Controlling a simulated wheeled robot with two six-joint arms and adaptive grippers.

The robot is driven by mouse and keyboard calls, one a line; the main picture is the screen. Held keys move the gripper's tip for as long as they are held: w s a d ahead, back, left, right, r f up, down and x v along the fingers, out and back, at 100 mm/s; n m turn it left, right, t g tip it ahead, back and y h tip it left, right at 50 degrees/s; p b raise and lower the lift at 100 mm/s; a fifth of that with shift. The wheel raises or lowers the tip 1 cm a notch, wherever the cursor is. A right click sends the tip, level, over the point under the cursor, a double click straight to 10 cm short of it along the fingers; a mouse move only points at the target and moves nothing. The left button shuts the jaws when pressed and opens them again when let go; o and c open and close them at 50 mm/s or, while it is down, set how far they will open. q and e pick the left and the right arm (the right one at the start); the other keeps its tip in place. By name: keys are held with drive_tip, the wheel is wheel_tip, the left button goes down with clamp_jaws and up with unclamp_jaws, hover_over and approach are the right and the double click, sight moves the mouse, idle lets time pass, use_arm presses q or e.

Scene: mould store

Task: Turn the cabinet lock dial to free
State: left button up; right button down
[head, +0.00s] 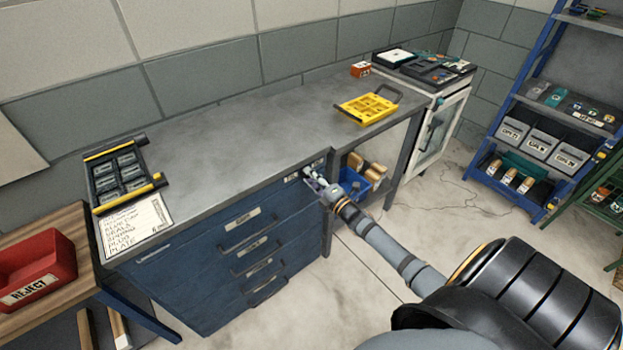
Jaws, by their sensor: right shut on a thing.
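The blue drawer cabinet (222,258) stands under the left part of the long grey bench. My right arm reaches in from the lower right. My right gripper (316,181) is at the cabinet's top right front corner, just below the bench edge, and is shut on the lock dial. The dial itself is mostly hidden by the gripper and very small here, so its setting cannot be read. A pale label strip (292,178) shows just left of the gripper. The cabinet's drawers look shut. My left gripper is not in view.
On the grey bench top (240,125) are a black tray with yellow handles (121,178), a written sheet (136,226) and a yellow tray (367,109). A blue bin (353,183) sits under the bench, close right of my gripper. A red reject bin (34,267) stands left.

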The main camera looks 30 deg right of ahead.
drive_tip(key=c, duration=1)
unclamp_jaws()
drive_tip(key=s, duration=0.8)
drive_tip(key=s+d, duration=0.1)
drive_tip(key=s, duration=0.3)
drive_tip(key=s+d+f+m+g+h, duration=0.1)
drive_tip(key=s+f+m+g, duration=0.3)
drive_tip(key=f, duration=0.6)
drive_tip(key=s+d+f+m+g+h, duration=0.1)
drive_tip(key=s+f+m+g, duration=0.3)
drive_tip(key=f, duration=0.6)
drive_tip(key=s+d+f+m+g+h, duration=0.1)
drive_tip(key=s+f+m, duration=0.2)
drive_tip(key=s+f, duration=0.5)
drive_tip(key=s+a+f+m+g, duration=0.2)
drive_tip(key=s+a+f, duration=0.2)
drive_tip(key=s, duration=0.3)
drive_tip(key=s+a+f+m+g, duration=0.3)
drive_tip(key=s+a+f, duration=0.1)
drive_tip(key=s+f, duration=0.3)
drive_tip(key=s+a+f+m+g+y, duration=0.1)
drive_tip(key=s+a+f+m+g, duration=0.1)
drive_tip(key=s+a+f, duration=0.2)
drive_tip(key=shift+s+a+f+m+g, duration=0.2)
drive_tip(key=shift+s+f, duration=0.2)
drive_tip(key=shift+s, duration=0.4)
drive_tip(key=shift+s+a+f+m+g, duration=0.2)
drive_tip(key=shift+s+f, duration=0.2)
drive_tip(key=shift+s, duration=0.35)
